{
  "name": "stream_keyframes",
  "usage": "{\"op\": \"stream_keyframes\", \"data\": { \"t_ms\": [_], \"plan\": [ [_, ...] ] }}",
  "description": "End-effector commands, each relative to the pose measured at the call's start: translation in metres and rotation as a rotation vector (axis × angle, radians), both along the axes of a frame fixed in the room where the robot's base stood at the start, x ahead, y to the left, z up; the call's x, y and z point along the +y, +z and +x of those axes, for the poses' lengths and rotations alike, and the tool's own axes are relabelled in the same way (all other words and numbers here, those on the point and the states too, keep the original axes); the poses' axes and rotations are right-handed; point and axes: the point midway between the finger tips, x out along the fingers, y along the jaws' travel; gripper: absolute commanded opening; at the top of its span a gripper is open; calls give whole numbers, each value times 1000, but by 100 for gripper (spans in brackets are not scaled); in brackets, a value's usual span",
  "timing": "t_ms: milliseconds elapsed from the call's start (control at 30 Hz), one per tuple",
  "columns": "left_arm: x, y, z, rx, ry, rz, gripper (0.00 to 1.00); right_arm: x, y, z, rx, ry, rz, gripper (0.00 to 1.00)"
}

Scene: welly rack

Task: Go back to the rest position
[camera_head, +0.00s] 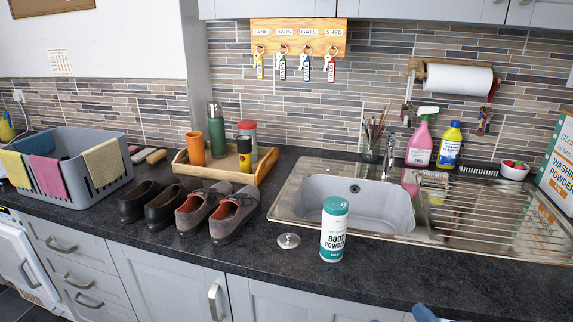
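Neither of my grippers can be made out in the head view. A small blue shape (424,313) is cut off by the bottom edge right of centre, and I cannot tell what it is. A body powder canister (333,230), white and teal with a teal top, stands upright on the dark worktop in front of the sink. A round metal lid-like piece (288,241) lies to its left. Grey shoes with red-orange linings (230,214) and black shoes (150,202) stand side by side on the worktop.
A grey crate (112,190) with cloths is at left. A wooden tray (192,177) holds flasks and an orange cup. The sink (285,205) and drainer are at right, with pink and yellow bottles behind. The front right worktop (440,280) is clear.

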Motion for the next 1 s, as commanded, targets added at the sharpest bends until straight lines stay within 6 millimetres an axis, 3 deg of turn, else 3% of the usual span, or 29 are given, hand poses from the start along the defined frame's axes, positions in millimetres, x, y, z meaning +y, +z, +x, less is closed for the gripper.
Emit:
{"op": "stream_keyframes", "data": {
  "t_ms": [267,600,900,933,967,1000],
  "plan": [
    [5,1,3,-7,-4,11,94,-1,-67,-14,380,-95,718,90],
    [8,2,6,-13,-5,18,94,5,-173,-65,837,-463,1956,90],
    [1,0,-1,1,-2,4,94,15,-235,-115,909,-857,2798,90],
    [0,0,-1,0,-1,2,94,16,-240,-120,-900,897,-2873,90],
    [0,0,-1,1,-1,1,94,17,-245,-125,-850,895,-2809,90],
    [0,14,0,1,0,0,94,17,-232,-127,-824,887,-2780,90]
  ]
}}
